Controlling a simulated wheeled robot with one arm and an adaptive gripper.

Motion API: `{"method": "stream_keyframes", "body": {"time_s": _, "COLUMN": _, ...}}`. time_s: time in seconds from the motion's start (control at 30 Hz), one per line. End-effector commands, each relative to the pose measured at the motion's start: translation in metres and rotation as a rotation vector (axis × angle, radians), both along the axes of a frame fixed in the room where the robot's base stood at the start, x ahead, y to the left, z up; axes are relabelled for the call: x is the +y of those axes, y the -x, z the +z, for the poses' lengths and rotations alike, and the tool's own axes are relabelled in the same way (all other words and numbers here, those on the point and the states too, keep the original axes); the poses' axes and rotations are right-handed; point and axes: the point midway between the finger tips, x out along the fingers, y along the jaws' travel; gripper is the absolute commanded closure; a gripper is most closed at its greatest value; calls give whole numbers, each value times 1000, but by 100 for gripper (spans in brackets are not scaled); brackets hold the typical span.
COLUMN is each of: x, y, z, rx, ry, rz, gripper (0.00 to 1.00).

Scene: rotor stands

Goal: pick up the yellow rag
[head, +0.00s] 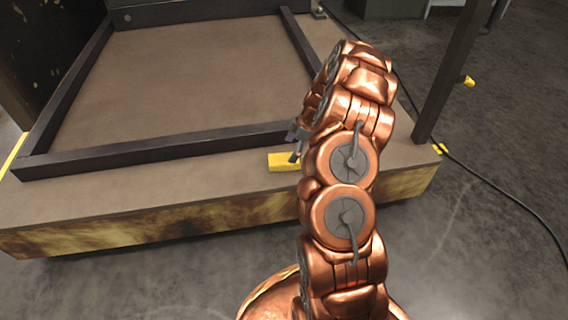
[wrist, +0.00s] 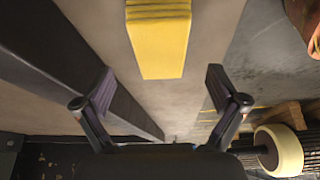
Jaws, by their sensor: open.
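The yellow rag (head: 283,162) lies on the brown platform (head: 120,225), near its front edge and in front of the dark frame bar. In the head view my arm hides its right end. In the wrist view the rag (wrist: 160,38) is a flat yellow strip with folded lines at its far end, running out of the top of the picture. My gripper (wrist: 158,92) is open and empty, its two fingers spread wide. The rag lines up between the fingers and lies beyond the tips, apart from them. In the head view my gripper (head: 296,140) shows only partly beside the rag.
A dark raised frame (head: 170,148) borders the platform's top, its bar close behind the rag. A dark upright post (head: 447,75) stands at the right corner. A black cable (head: 505,190) runs over the floor at right. A pale wheel (wrist: 278,150) shows in the wrist view.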

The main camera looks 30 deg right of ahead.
Motion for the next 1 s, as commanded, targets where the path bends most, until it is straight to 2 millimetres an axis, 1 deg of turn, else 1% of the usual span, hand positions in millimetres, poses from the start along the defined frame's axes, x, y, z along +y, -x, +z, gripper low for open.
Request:
{"method": "stream_keyframes", "body": {"time_s": 0.23, "x": 9, "y": -5, "z": -31, "rx": 3, "ry": 1, "rz": 1, "gripper": 4}}
{"method": "stream_keyframes", "body": {"time_s": 0.33, "x": 14, "y": -7, "z": -42, "rx": 3, "ry": 0, "rz": 1, "gripper": 4}}
{"method": "stream_keyframes", "body": {"time_s": 0.43, "x": 16, "y": -8, "z": -46, "rx": 2, "ry": 0, "rz": 0, "gripper": 4}}
{"method": "stream_keyframes", "body": {"time_s": 0.63, "x": 16, "y": -9, "z": -45, "rx": 2, "ry": 0, "rz": -1, "gripper": 4}}
{"method": "stream_keyframes", "body": {"time_s": 1.0, "x": 16, "y": -9, "z": -45, "rx": 1, "ry": 1, "rz": -1, "gripper": 43}}
